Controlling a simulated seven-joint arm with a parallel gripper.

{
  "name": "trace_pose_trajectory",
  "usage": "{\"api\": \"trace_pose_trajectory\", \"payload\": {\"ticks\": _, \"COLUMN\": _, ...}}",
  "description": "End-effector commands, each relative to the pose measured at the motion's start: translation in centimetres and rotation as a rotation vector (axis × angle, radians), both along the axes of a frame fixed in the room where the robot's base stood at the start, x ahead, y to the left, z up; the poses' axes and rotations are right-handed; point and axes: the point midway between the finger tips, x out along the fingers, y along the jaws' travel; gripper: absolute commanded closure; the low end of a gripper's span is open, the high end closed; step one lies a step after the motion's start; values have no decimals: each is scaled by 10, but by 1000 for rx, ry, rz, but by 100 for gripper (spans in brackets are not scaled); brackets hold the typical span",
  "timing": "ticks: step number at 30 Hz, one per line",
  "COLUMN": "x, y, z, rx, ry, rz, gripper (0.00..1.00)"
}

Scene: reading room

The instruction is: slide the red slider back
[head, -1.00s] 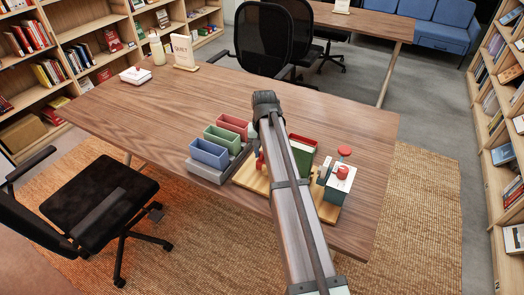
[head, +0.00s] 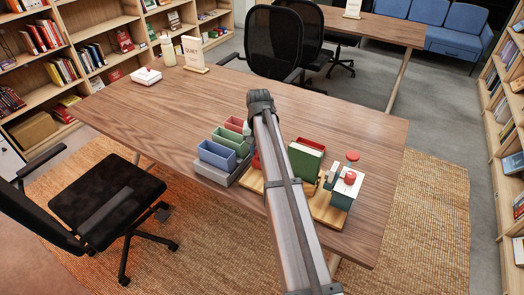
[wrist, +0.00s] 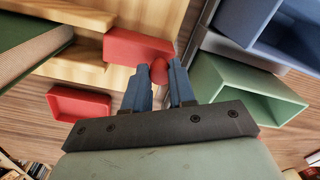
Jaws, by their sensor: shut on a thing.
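In the wrist view the red slider (wrist: 138,46) is a red block with a rounded red knob (wrist: 158,72), set beside pale wooden parts. My gripper (wrist: 160,78) has its two blue fingers on either side of the knob and is shut on it. In the head view my arm covers the gripper and most of the slider. A small red patch (head: 256,162) shows at the arm's left edge, probably the slider.
Blue (head: 217,154), green (head: 231,139) and red (head: 238,125) bins stand left of my arm. A green book (head: 304,160) and a box with a red button (head: 349,177) stand right of it on the wooden board (head: 326,212).

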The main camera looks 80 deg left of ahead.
Motion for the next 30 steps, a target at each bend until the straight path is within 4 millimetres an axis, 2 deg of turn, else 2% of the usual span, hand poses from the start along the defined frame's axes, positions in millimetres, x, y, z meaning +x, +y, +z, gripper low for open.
{"api": "trace_pose_trajectory", "payload": {"ticks": 2, "x": -4, "y": 4, "z": 1, "rx": 11, "ry": 7, "rz": 3, "gripper": 100}}
{"api": "trace_pose_trajectory", "payload": {"ticks": 3, "x": -4, "y": 4, "z": 1, "rx": 11, "ry": 8, "rz": 3, "gripper": 74}}
{"api": "trace_pose_trajectory", "payload": {"ticks": 11, "x": -3, "y": 3, "z": 1, "rx": 8, "ry": 6, "rz": 3, "gripper": 49}}
{"api": "trace_pose_trajectory", "payload": {"ticks": 22, "x": -2, "y": 2, "z": 6, "rx": 7, "ry": 4, "rz": 2, "gripper": 49}}
{"api": "trace_pose_trajectory", "payload": {"ticks": 26, "x": -1, "y": 2, "z": 22, "rx": 8, "ry": 4, "rz": 2, "gripper": 49}}
{"api": "trace_pose_trajectory", "payload": {"ticks": 30, "x": -1, "y": 3, "z": 49, "rx": 8, "ry": 4, "rz": 2, "gripper": 49}}
